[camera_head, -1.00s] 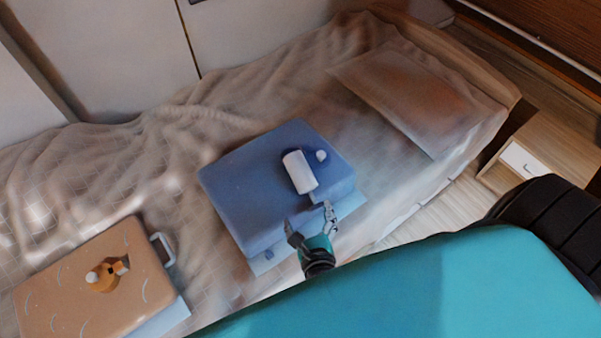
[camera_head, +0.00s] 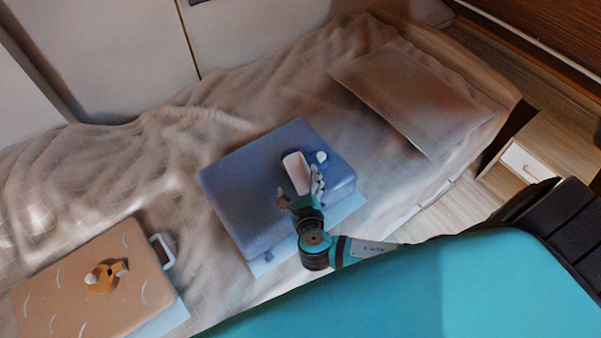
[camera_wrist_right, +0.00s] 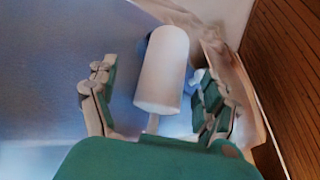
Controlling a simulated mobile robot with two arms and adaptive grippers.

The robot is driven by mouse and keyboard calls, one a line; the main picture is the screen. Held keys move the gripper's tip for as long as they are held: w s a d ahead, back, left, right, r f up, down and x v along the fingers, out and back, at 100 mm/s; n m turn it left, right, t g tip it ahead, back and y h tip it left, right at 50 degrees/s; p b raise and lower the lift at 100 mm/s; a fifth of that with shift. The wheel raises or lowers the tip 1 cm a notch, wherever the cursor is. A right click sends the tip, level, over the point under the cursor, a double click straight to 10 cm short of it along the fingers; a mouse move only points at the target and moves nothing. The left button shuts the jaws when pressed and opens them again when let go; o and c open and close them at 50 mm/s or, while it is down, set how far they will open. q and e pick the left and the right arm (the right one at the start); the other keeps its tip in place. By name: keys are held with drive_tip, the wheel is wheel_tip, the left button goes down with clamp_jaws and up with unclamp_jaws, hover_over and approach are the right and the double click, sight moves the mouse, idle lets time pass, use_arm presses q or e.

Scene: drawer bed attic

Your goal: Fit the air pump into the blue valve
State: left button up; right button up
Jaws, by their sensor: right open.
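The air pump is a white cylinder (camera_head: 296,171) lying over the top of the blue block (camera_head: 240,190). In the right wrist view the pump (camera_wrist_right: 163,72) stands between my fingers, with a thin stem at its near end. A dark blue round part, which looks like the blue valve (camera_head: 311,158), shows beside the pump's far end with a small white cap (camera_head: 321,157). My right gripper (camera_head: 299,184) is open, its fingers on either side of the pump's near end. Contact cannot be told. My left gripper is out of view.
An orange-tan block (camera_head: 60,290) with an orange fitting (camera_head: 103,277) and a pale handle (camera_head: 162,250) lies at lower left. Both blocks rest on a rumpled bed (camera_head: 170,140) with a pillow (camera_head: 410,95). A wooden nightstand (camera_head: 535,150) stands at right.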

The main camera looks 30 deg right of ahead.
sight(300, 172)
drive_tip(key=x, duration=0.3)
drive_tip(key=shift+w+d, duration=0.25)
drive_tip(key=shift+d, duration=0.25)
drive_tip(key=shift+w+d+f, duration=0.15)
drive_tip(key=shift+w+f, duration=0.15)
drive_tip(key=shift+w, duration=0.2)
drive_tip(key=c, duration=1.3)
drive_tip(key=shift+c, duration=1)
drive_tip(key=shift+r, duration=0.15)
